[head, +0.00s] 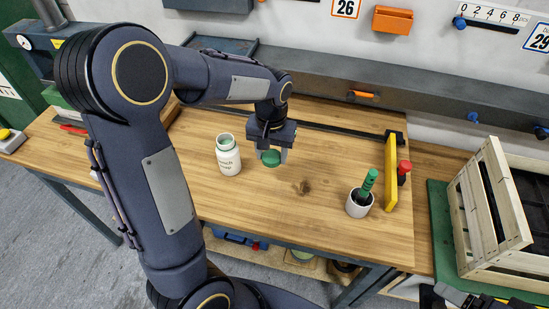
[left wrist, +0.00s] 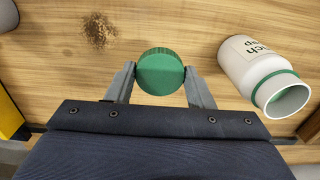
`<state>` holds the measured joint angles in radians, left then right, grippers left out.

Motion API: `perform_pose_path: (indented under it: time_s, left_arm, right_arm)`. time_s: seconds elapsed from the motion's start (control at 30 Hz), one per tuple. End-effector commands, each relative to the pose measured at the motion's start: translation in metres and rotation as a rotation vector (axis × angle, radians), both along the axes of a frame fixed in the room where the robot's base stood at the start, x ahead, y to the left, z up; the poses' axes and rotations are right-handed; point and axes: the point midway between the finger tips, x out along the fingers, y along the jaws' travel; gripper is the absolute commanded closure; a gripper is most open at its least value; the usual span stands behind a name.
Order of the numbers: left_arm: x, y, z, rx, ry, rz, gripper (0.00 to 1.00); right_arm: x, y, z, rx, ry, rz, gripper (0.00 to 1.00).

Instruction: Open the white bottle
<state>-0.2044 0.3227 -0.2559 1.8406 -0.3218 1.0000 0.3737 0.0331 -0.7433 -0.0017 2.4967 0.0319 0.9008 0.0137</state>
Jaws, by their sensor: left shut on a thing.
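The white bottle (head: 228,155) stands upright on the wooden workbench, with dark lettering on its side. Its mouth is uncovered, with a green ring below the rim; the open mouth also shows in the left wrist view (left wrist: 283,98). My left gripper (head: 271,156) is to the right of the bottle, apart from it. It is shut on a round green cap (left wrist: 160,72), held between its two fingertips. In the head view the cap (head: 271,158) appears over the bench top; its exact height is hard to tell.
A white cup (head: 359,203) with a green-handled tool stands on the right of the workbench (head: 300,215), near a yellow upright piece (head: 391,170) and a red-topped object (head: 404,170). A wooden crate (head: 500,265) is at far right.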

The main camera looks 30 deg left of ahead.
Motion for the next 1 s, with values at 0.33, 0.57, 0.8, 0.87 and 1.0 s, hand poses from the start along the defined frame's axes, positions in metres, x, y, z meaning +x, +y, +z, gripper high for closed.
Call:
perform_pose_path:
  time_s: [0.33,0.57,0.8,0.87,1.0]
  left_arm:
    - [0.029,0.009,-0.037,0.0,0.0,0.002,0.8]
    - [0.032,0.01,-0.067,0.001,0.002,0.002,0.8]
    - [0.032,0.01,-0.07,0.0,-0.002,0.001,0.8]
    - [0.032,0.01,-0.07,0.0,-0.002,0.001,0.8]
    - [0.032,0.01,-0.075,0.0,-0.001,0.001,0.8]
  right_arm:
    - [0.0,0.0,0.003,0.0,0.0,0.001,0.2]
    - [0.0,0.0,0.003,0.0,0.001,0.001,0.2]
    - [0.0,0.0,0.003,0.0,0.001,0.001,0.2]
    - [0.0,0.0,0.003,0.0,0.001,0.001,0.2]
    - [0.0,0.0,-0.001,0.0,0.001,0.001,0.2]
